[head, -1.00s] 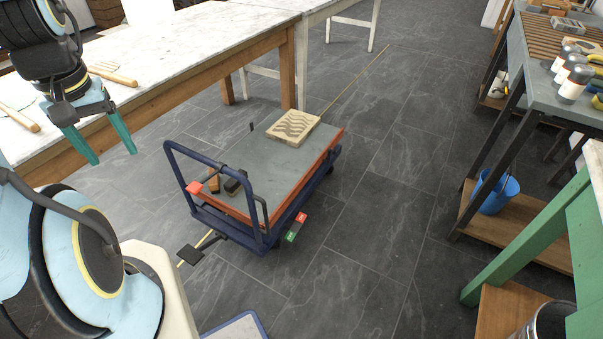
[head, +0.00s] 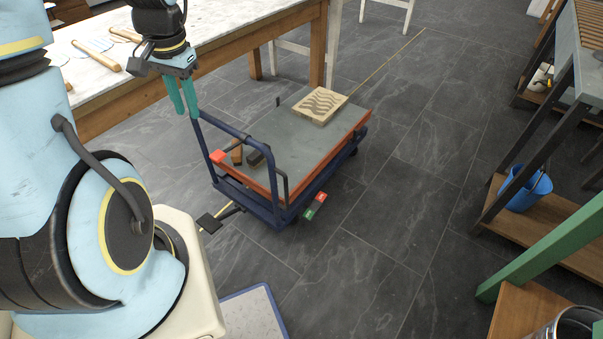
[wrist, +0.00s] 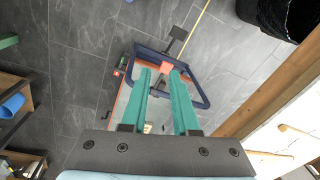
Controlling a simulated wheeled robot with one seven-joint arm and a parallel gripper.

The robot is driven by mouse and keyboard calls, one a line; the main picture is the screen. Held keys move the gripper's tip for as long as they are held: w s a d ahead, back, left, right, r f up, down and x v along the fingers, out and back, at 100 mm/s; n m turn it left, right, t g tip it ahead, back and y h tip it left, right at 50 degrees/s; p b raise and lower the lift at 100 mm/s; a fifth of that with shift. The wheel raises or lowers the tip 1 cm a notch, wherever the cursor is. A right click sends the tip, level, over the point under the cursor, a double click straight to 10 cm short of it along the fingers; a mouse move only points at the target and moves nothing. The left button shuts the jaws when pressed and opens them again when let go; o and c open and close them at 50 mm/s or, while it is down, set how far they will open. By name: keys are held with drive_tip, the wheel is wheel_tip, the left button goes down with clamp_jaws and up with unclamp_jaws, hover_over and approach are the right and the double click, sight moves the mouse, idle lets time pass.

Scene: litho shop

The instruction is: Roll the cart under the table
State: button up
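The cart (head: 300,150) stands on the floor beside the table, with a grey deck, orange sides and a blue frame. Its blue push handle (head: 232,128) rises at the near end and also shows in the wrist view (wrist: 208,97). Contact with the handle cannot be told. The wooden table (head: 225,38) has a pale top, wooden legs and open space below.
A yellow line (head: 388,66) runs along the floor. A shelf with a blue bucket (head: 526,188) stands right.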

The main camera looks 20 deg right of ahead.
drive_tip(key=d+f+m+b, duration=0.1)
drive_tip(key=d+f+m, duration=0.2)
drive_tip(key=d+f, duration=0.1)
drive_tip(key=d+f+m+b, duration=0.1)
drive_tip(key=d+f+m, duration=0.3)
drive_tip(key=d, duration=0.2)
drive_tip(key=w+d+f+m+y+b, duration=0.1)
drive_tip(key=d+f+m, duration=0.3)
drive_tip(key=d, duration=0.1)
drive_tip(key=shift+d+f, duration=0.2)
drive_tip(key=shift+d, duration=0.05)
clamp_jaws()
drive_tip(key=s+d+f+m+t+b, duration=0.15)
drive_tip(key=s+d+f+m, duration=0.25)
drive_tip(key=d+f+m, duration=0.6)
drive_tip(key=w+a+f, duration=0.1)
drive_tip(key=w+f, duration=0.1)
drive_tip(key=f, duration=0.3)
drive_tip(key=w+a+f+n, duration=0.1)
drive_tip(key=w+f, duration=0.1)
drive_tip(key=f, duration=0.3)
drive_tip(key=shift+w+a+f+p, duration=0.15)
drive_tip(key=shift+a+f+p, duration=0.1)
drive_tip(key=shift+a+p, duration=0.1)
drive_tip(key=shift+w+g, duration=0.15)
drive_tip(key=shift+g, duration=0.1)
